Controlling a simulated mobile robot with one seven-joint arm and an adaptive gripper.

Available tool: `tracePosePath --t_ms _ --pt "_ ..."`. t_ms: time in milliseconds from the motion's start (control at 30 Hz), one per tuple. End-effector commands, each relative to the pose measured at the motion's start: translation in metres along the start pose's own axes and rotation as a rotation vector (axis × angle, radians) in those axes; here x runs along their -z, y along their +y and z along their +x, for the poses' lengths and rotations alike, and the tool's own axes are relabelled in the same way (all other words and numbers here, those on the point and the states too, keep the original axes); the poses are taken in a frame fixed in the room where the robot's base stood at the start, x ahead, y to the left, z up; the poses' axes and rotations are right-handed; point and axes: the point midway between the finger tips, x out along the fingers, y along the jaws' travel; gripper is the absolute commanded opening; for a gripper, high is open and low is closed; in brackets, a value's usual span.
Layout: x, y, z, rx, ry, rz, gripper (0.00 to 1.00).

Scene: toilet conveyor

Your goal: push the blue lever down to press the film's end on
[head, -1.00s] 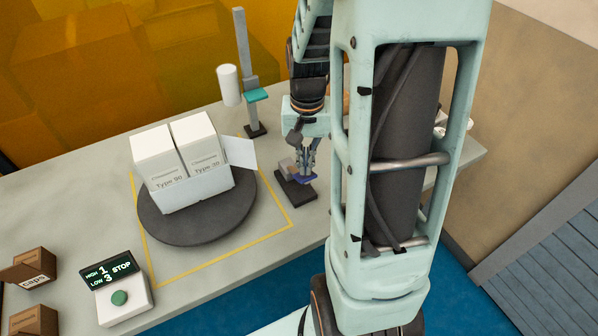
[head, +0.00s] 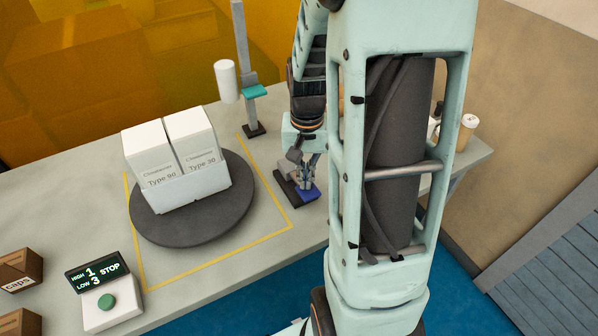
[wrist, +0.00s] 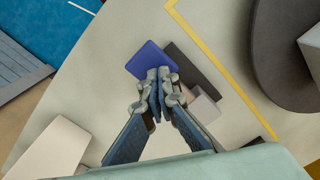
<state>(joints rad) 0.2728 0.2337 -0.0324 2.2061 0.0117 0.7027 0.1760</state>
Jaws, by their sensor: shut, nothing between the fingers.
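The blue lever (head: 308,195) sits low on a small dark base (head: 287,184) at the table's front edge. In the wrist view the lever's blue pad (wrist: 146,57) lies just beyond my fingertips, beside the dark base (wrist: 196,66). My gripper (head: 308,184) is shut and empty, its tips at the lever; its fingers also show in the wrist view (wrist: 158,74). I cannot tell whether they touch the pad. Two white cartons (head: 172,150) stand side by side in a white wrap on the dark round turntable (head: 170,229). No loose film end shows beside them.
A post (head: 242,60) with a white roll (head: 226,82) and teal bracket stands behind the turntable. A button box (head: 106,300) with a display and brown boxes (head: 20,270) are at left. Bottles and a cup (head: 467,130) stand at right, behind my arm.

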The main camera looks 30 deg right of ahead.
Motion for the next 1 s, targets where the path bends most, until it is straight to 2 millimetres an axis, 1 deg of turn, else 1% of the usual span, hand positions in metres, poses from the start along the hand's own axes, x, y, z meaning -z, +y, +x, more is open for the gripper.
tracePosePath --t_ms 33,67,267,367,1000 --pt "0.0 0.0 0.006 0.0 0.0 0.0 0.0" --pt "0.0 0.0 0.003 0.0 0.001 0.0 0.0" --pt "0.0 0.0 0.0 0.0 0.001 0.0 0.0" --pt "0.001 0.0 -0.007 0.0 0.002 0.0 0.0" --pt "0.0 0.0 -0.085 0.0 0.001 0.001 0.0"
